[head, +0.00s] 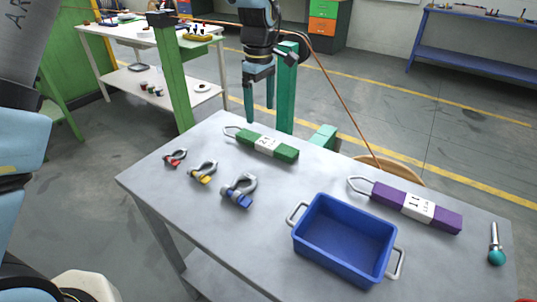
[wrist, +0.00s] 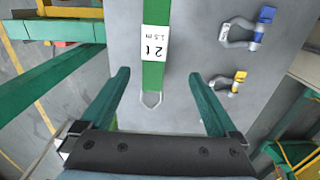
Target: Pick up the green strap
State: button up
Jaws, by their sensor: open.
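The green strap (head: 268,146) lies folded flat on the grey table, with a white label and a pale wire loop at its left end. In the wrist view the green strap (wrist: 155,73) runs upward from between the fingertips, its label reading "2t 1.5 m" and its loop pointing toward me. My gripper (head: 259,108) hangs above the table's far edge, near the loop end of the strap. In the wrist view my gripper (wrist: 159,74) is open, its green fingers on either side of the strap's line, not touching it. The gap in height is hard to judge.
A blue bin (head: 345,238) and a purple strap (head: 416,205) share the table (head: 150,180). Red (head: 175,157), yellow (head: 203,172) and blue (head: 239,190) shackles lie left of the green strap. Green posts (head: 287,88) stand behind the table's far edge. A teal-handled tool (head: 495,245) lies far right.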

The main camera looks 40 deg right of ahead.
jog(key=p, duration=0.2)
send_over(265, 141)
jog(key=f, duration=0.5)
jog(key=shift+s+a, duration=0.25)
jog(key=shift+s, duration=0.05)
jog(key=shift+w+d+f+p, duration=0.15)
jog(key=shift+f+p, duration=0.25)
jog(key=shift+f, duration=0.6)
jog(key=shift+w+f+p, duration=0.1)
jog(key=shift+f+p, duration=0.3)
jog(key=shift+f, duration=0.55)
jog(key=shift+w+d+f+p, duration=0.15)
jog(key=shift+f+p, duration=0.25)
jog(key=shift+f, duration=0.6)
grip_shut()
